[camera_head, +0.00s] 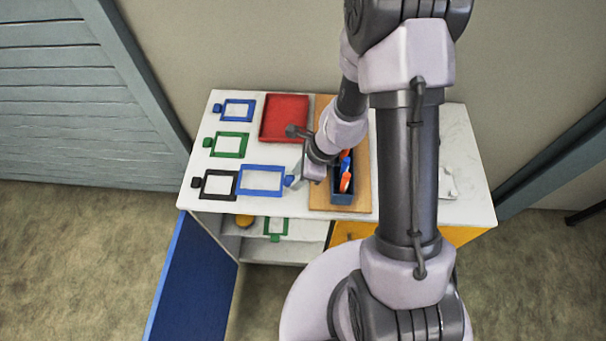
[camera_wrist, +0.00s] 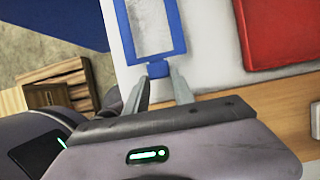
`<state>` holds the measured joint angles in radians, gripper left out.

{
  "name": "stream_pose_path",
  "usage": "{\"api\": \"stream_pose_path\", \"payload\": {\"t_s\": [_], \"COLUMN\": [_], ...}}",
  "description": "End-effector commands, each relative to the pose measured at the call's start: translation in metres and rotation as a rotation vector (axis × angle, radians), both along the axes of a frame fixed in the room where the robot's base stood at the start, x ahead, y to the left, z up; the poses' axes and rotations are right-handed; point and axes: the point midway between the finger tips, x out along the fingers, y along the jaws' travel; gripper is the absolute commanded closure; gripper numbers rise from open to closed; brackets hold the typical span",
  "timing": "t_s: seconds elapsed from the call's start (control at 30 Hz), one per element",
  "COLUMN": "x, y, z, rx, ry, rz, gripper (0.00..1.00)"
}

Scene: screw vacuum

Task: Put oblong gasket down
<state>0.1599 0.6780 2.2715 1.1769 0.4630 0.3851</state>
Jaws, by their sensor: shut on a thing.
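The oblong gasket is a large blue rectangular frame (camera_head: 262,193) over the left front of the white worktop, just right of the black frame. In the wrist view the blue frame (camera_wrist: 130,35) lies ahead of the fingers, with its tab between the fingertips. My gripper (camera_head: 293,179) is shut on that tab, at the frame's right end in the head view. The fingers also show in the wrist view (camera_wrist: 158,82). I cannot tell whether the frame touches the worktop.
Smaller blue (camera_head: 238,109), green (camera_head: 230,144) and black (camera_head: 219,184) frames lie along the left of the worktop (camera_head: 463,121). A red tray (camera_head: 285,117) is behind. A wooden board (camera_head: 322,199) bears a dark box (camera_head: 342,198) of tools. A blue door (camera_head: 192,280) stands open below.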

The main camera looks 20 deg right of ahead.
Motion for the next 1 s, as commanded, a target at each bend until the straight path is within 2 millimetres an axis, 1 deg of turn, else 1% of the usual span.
{"api": "stream_pose_path", "payload": {"t_s": [0.03, 0.1, 0.37, 0.5, 0.53, 0.6, 0.63, 0.9, 0.97, 1.0], "x": [-0.001, 0.0, 0.0, 0.0, 0.0, 0.0, 0.0, 0.0, 0.0, 0.0], "y": [0.0, 0.0, 0.0, 0.0, 0.0, 0.0, 0.0, 0.0, 0.0, -0.002], "z": [-0.016, -0.024, -0.024, -0.028, -0.027, -0.026, -0.026, -0.026, -0.02, -0.014], "rx": [0.001, 0.0, 0.001, 0.001, 0.001, 0.001, 0.001, 0.001, 0.001, 0.001], "ry": [0.003, 0.001, 0.0, 0.0, 0.001, 0.001, 0.001, 0.001, 0.001, -0.001], "rz": [0.0, -0.001, -0.001, 0.0, 0.0, 0.0, 0.0, 0.0, 0.0, 0.0], "gripper": [1.0, 1.0, 1.0, 1.0, 0.64, 0.51, 0.48, 0.48, 0.48, 0.48]}}
